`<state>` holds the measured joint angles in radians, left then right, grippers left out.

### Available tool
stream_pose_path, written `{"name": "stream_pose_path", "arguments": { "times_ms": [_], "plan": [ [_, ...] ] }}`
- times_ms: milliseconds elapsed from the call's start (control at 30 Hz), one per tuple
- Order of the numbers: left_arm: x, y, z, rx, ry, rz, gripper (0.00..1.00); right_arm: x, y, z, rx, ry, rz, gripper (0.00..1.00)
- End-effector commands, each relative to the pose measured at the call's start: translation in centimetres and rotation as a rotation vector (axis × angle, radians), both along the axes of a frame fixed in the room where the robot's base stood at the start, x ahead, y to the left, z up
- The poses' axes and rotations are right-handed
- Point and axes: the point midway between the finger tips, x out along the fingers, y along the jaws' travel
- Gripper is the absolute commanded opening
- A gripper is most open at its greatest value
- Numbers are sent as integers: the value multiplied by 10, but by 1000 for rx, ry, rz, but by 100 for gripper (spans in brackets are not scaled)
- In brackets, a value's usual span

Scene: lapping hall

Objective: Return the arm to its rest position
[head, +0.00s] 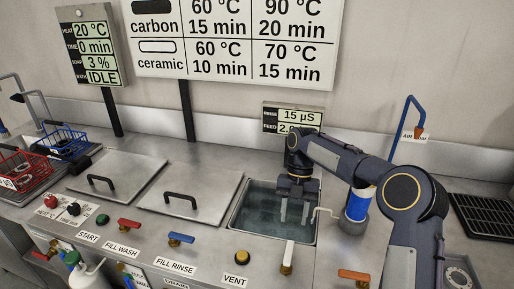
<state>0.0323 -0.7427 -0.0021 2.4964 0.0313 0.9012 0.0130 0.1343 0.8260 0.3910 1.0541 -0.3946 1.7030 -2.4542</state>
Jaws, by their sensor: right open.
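My right arm comes in from the lower right and bends over to the open basin. My right gripper (294,211) is open and empty, with its two fingers pointing down over the basin (262,230). The basin holds dark, clear-looking liquid. Whether the fingertips touch the liquid, I cannot tell. My left gripper is not in view.
Two lidded tanks (118,173) (189,187) stand left of the basin. Red (22,168) and blue (64,138) wire baskets are at the far left. A blue cylinder (358,203) stands right of the basin, near my arm. Valve levers and buttons line the front. A black rack (485,217) lies at right.

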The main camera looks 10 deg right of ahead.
Motion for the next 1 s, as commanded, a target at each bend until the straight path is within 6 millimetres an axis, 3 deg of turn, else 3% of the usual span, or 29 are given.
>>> {"name": "stream_pose_path", "arguments": {
  "times_ms": [133, 233, 400, 500, 667, 800, 1000],
  "plan": [
    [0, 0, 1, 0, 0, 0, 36, -13, -5, 23, -53, -34, -136, 42],
    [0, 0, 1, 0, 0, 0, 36, -38, -11, 51, -119, -78, -369, 42],
    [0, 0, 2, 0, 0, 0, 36, -100, -25, 88, -191, -130, -928, 42],
    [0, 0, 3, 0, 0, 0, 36, -140, -30, 99, -184, -125, -1281, 42],
    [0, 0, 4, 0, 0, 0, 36, -205, -33, 99, -100, -36, -1855, 42],
    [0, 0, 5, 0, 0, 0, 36, -252, -28, 84, 33, 141, -2301, 42],
    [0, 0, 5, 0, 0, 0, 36, -288, -17, 61, 192, 416, -2673, 42]
  ]
}}
